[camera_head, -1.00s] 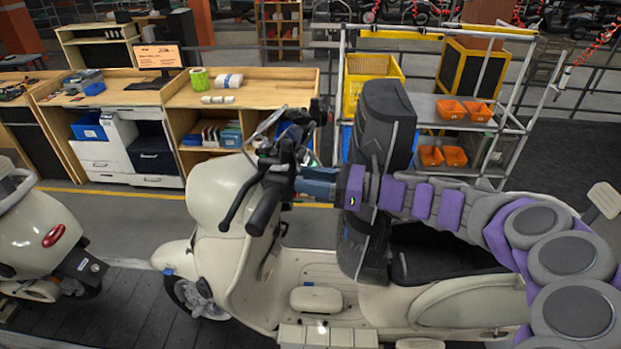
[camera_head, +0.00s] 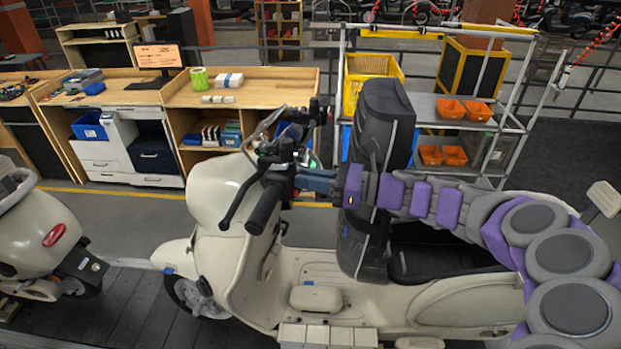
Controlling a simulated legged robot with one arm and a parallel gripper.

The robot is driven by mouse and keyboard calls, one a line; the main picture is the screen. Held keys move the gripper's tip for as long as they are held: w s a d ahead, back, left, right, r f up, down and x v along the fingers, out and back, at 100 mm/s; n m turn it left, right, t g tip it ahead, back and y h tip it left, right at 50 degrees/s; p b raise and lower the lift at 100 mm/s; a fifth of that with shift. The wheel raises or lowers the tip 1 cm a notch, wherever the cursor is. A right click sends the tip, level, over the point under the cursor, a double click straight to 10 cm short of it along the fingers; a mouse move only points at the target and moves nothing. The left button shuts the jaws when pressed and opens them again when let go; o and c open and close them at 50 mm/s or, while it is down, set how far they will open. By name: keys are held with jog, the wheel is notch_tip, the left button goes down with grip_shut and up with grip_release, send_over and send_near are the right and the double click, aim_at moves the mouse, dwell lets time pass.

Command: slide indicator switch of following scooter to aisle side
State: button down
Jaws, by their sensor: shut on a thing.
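A cream scooter (camera_head: 215,185) stands side-on on the slat conveyor, its front to the left. Its black handlebar (camera_head: 275,175) carries grips, levers and a small switch housing. The indicator switch itself is too small to make out. My gripper (camera_head: 298,180) is at the handlebar, just right of the switch housing, reached from the right by my purple and grey arm. Its fingertips are partly lost against the dark bar parts, and it seems shut on a part of the handlebar controls.
Another cream scooter (camera_head: 38,230) with a red tail light stands at the left. Wooden workbenches (camera_head: 245,95) line the far side of a yellow floor line. A wheeled rack (camera_head: 425,105) holds a yellow crate (camera_head: 372,78) and orange bins (camera_head: 465,110).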

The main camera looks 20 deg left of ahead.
jog(key=shift+s+d+r+p, duration=0.1)
jog(key=shift+s+p, duration=0.35)
jog(key=shift+s, duration=0.55)
jog(key=c, duration=1.1)
grip_release()
jog(key=shift+d, duration=0.1)
jog(key=d, duration=0.5)
jog(key=w+d+b, duration=0.1)
jog(key=d, duration=0.5)
jog(key=d+b, duration=0.1)
jog(key=d, duration=0.5)
jog(key=shift+w+d, duration=0.25)
